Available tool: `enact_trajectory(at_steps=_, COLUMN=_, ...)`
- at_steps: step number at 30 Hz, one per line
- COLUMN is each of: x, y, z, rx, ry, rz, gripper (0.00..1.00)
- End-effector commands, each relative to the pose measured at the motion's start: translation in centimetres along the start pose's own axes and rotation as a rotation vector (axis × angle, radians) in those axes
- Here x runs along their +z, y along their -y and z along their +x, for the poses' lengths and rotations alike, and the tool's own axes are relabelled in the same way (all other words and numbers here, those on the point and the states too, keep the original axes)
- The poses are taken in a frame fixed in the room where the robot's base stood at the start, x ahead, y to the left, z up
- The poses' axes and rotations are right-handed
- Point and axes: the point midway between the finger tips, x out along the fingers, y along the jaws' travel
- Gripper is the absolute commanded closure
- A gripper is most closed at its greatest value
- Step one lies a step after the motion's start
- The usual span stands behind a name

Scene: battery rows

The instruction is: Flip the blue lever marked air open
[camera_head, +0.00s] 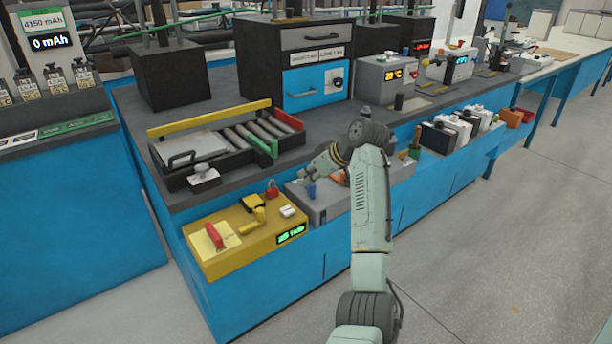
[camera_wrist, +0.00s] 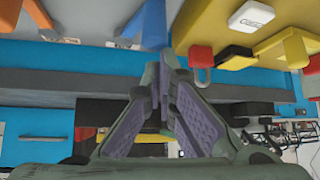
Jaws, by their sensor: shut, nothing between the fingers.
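A small blue lever (camera_head: 312,190) stands up from a grey box (camera_head: 296,189) at the bench's front edge. It also shows at the top of the wrist view (camera_wrist: 153,24); no "air" marking is readable on it. An orange lever (camera_head: 338,177) is to its right, partly behind my arm. My gripper (camera_head: 304,175) is just above and behind the blue lever, apart from it as far as I can tell. In the wrist view its fingertips (camera_wrist: 167,70) are together with nothing between them, just below the blue lever in the picture.
Left of the grey box is a yellow box (camera_head: 240,238) with a red padlock (camera_head: 271,189), a yellow lever and a green display. Behind is a roller tray (camera_head: 215,150) with yellow and red rails. More devices stand along the bench to the right.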

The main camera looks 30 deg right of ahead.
Motion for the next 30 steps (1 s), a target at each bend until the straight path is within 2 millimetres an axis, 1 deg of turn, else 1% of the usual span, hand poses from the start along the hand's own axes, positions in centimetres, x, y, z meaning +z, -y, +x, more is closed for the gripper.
enact_trajectory(at_steps=15, x=0.9, y=-1.5, z=-0.8, rx=0.0, ry=0.001, rz=0.002, gripper=1.0)
enact_trajectory(at_steps=30, x=1.0, y=-1.8, z=-0.9, rx=0.0, ry=0.001, rz=0.0, gripper=1.0)
